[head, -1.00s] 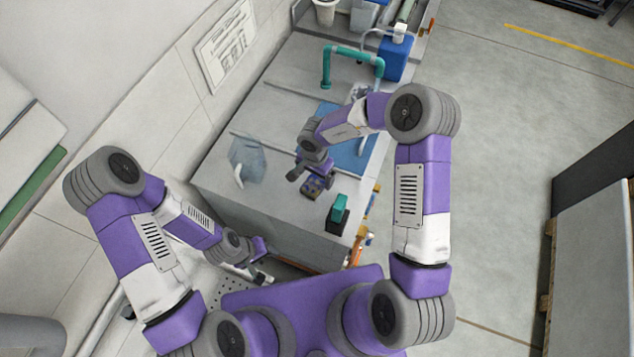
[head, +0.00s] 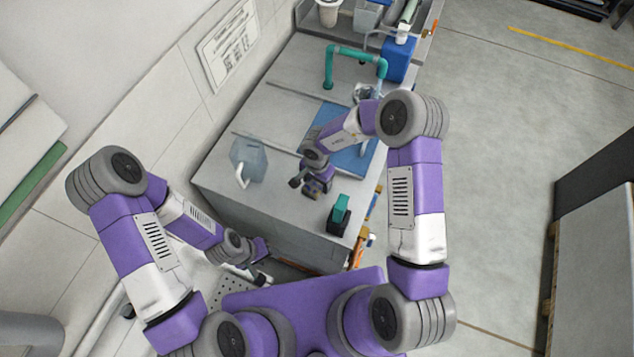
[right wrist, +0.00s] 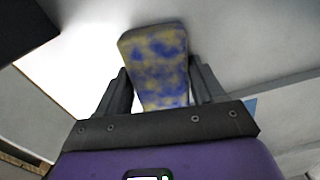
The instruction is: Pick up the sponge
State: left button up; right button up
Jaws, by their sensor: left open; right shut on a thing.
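The sponge (right wrist: 157,62), mottled blue and yellow, is between the two dark fingers of my right gripper in the right wrist view. My right gripper (right wrist: 160,88) is shut on it, and the sponge sticks out past the fingertips. In the head view my right gripper (head: 316,188) is over the near part of the grey counter, and the sponge is mostly hidden by it. I cannot tell how high the sponge is above the counter. My left gripper (head: 262,262) is open and empty, low beside the counter's near left side.
On the counter (head: 285,125), a translucent blue-grey jug (head: 248,160) stands left of my right gripper. A dark block with a teal top (head: 340,212) stands near the front right corner. A blue mat (head: 350,150), a teal faucet (head: 355,55) and a blue container (head: 398,65) are farther back.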

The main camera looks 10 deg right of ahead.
notch_tip(320, 180, up, 10)
jog(key=shift+p, duration=0.95)
